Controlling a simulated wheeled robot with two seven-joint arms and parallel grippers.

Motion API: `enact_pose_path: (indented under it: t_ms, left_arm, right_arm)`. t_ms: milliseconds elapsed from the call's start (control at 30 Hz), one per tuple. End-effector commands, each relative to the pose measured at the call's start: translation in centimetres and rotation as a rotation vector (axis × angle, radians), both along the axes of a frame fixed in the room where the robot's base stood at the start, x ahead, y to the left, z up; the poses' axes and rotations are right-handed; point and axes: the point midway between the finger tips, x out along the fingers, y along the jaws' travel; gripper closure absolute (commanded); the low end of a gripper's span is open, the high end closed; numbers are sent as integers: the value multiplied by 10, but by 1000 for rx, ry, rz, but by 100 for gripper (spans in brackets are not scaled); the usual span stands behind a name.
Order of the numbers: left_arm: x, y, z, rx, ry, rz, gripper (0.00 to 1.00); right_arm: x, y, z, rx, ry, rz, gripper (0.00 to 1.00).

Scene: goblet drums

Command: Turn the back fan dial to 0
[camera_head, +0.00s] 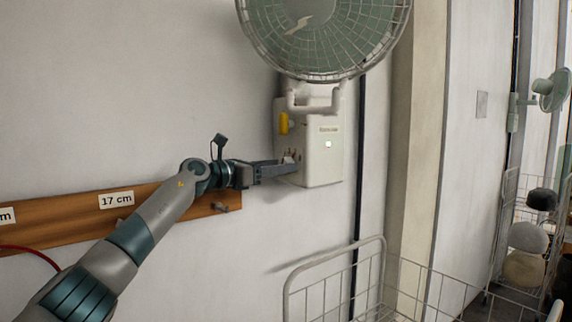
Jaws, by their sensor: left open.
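A wall fan with a green, wire-caged head (322,30) hangs at the top centre. Below it is its pale control box (322,160), with a small lit square on the front. A small pale dial (289,157) shows low on the box's left side; its setting is too small to read. My left gripper (286,166) reaches in from the left, with its open fingers at the dial, partly hiding it. I cannot tell whether the fingers touch it. My right gripper is not in view.
A yellow part (284,123) sits on the box's left side above the dial. A wooden rail (70,224) with a "17 cm" label runs along the wall. A wire basket (335,285) stands below. A second fan (551,90) and round objects in a rack are at far right.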

Motion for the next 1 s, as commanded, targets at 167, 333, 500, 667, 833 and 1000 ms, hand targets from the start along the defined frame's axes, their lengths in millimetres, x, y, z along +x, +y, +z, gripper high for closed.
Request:
enact_pose_path:
  t_ms: [167,333,500,667,833,1000]
  left_arm:
    - [1,-3,0,0,0,3,49]
    - [2,-4,0,0,0,3,49]
    - [1,-4,0,0,0,3,63]
    - [1,-4,0,0,0,3,90]
    - [1,-4,0,-2,3,3,90]
    - [1,-4,-1,-17,26,3,90]
  right_arm:
    - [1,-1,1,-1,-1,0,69]
    - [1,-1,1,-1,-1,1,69]
    - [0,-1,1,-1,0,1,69]
    - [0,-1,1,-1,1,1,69]
    - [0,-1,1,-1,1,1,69]
    - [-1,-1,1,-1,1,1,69]
